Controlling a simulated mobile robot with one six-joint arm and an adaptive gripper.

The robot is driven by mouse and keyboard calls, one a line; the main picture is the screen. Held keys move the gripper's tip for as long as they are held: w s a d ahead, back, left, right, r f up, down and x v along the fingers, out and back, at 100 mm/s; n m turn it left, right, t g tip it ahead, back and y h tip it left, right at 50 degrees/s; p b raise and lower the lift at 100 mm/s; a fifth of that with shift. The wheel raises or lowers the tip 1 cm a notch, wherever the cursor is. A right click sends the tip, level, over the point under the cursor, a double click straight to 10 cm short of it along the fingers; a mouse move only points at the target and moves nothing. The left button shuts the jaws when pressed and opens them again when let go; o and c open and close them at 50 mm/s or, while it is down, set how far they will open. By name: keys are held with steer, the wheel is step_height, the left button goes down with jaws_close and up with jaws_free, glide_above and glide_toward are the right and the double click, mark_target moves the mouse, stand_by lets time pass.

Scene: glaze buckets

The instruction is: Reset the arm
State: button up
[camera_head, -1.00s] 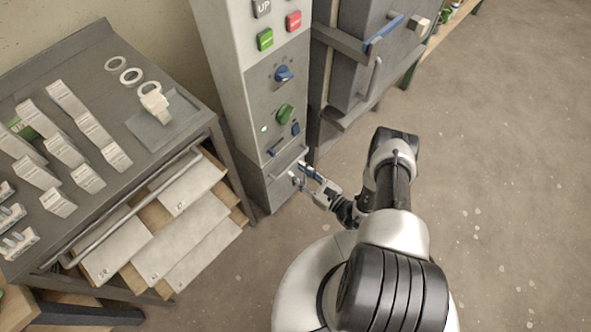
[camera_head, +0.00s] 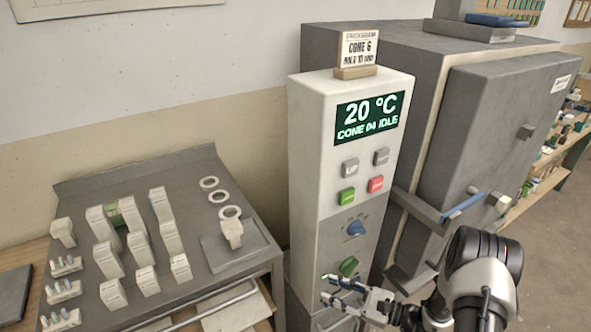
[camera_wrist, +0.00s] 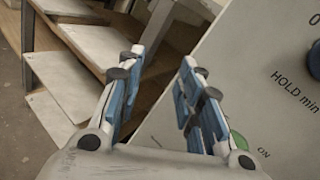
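My gripper (camera_head: 328,288) is at the lower middle of the head view, in front of the lower part of the kiln control panel (camera_head: 306,215). In the wrist view my gripper (camera_wrist: 160,75) shows its two blue-padded fingers apart, with nothing between them. The green knob (camera_head: 348,266) on the panel is just above the gripper in the head view. It is partly hidden behind a finger in the wrist view, beside the word ON. The blue knob (camera_head: 356,228) sits higher on the panel. The display (camera_head: 369,119) reads 20 °C, CONE 04 IDLE.
A grey kiln (camera_head: 500,130) with a latch handle (camera_head: 463,206) stands right of the panel. At left, a table (camera_head: 75,190) holds several white boxes, rings and a pad (camera_head: 262,240). A CONE 6 sign (camera_head: 357,50) stands on the panel. Open floor lies at far right.

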steer(key=s+a+r+n+g+h, duration=0.3)
steer(key=s+r+n+g, duration=0.25)
steer(key=r, duration=0.45)
steer(key=s+a+r+n+g+h, duration=0.2)
steer(key=s+a+r+n+g, duration=0.15)
steer(key=s+r+n, duration=0.5)
steer(key=s+d+r+n+t+h, duration=0.6)
steer(key=s+d+r+h, duration=0.3)
steer(key=s+r+h, duration=0.1)
steer(key=s+r, duration=0.1)
steer(key=s, duration=0.1)
steer(key=shift+s+d+r+h, duration=0.2)
steer(key=shift+s+r+h, duration=0.05)
steer(key=shift+s+h, duration=0.1)
steer(key=shift+c, duration=0.5)
stand_by(1.5)
